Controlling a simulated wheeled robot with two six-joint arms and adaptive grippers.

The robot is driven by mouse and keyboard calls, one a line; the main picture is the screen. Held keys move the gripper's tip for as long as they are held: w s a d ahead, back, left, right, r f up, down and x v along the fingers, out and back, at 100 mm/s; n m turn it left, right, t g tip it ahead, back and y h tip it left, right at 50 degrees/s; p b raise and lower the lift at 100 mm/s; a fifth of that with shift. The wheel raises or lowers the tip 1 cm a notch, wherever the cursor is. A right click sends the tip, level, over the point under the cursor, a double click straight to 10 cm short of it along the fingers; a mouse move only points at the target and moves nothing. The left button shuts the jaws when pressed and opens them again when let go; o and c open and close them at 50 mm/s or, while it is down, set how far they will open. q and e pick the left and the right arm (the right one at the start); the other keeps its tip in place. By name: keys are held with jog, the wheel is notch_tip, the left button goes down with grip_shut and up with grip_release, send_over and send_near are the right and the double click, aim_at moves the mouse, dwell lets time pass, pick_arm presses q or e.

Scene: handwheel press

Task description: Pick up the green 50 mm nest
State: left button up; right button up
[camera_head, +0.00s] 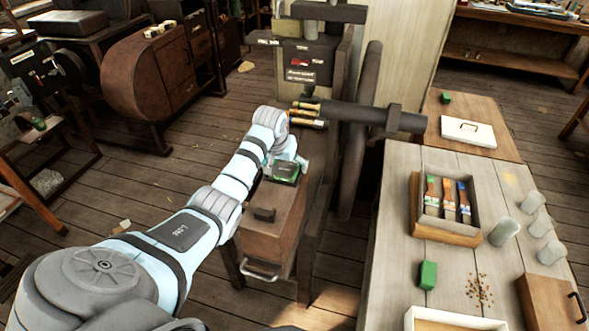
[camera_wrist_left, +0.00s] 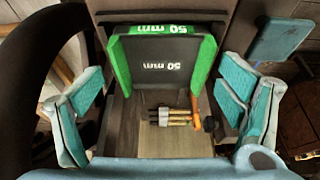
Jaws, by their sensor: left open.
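The green 50 mm nest (camera_wrist_left: 121,68) has a dark grey middle with white "50 mm" lettering and green side walls. In the left wrist view it sits in the upper middle, between the spread fingers of my left gripper (camera_wrist_left: 160,98). Both teal finger pads are visibly apart from its sides. In the head view the nest (camera_head: 286,173) shows as a green and dark block at the end of my left arm, above the brown cabinet, partly hidden by the gripper (camera_head: 288,163). My right gripper is not in view.
The press (camera_head: 308,75) stands behind the nest, with a thick dark bar (camera_head: 360,115) reaching right. The brown cabinet (camera_head: 270,222) is below. On the right, a table (camera_head: 395,235) bears a tray of tools (camera_head: 425,210), a green block (camera_head: 428,275) and several jars.

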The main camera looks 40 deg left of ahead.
pick_arm(q)
jog(key=shift+s+r, duration=0.1)
jog(key=shift+s, duration=0.15)
jog(key=c, duration=0.6)
jog(key=shift+w, duration=0.1)
jog(key=c, duration=1)
jog(key=shift+c, duration=0.2)
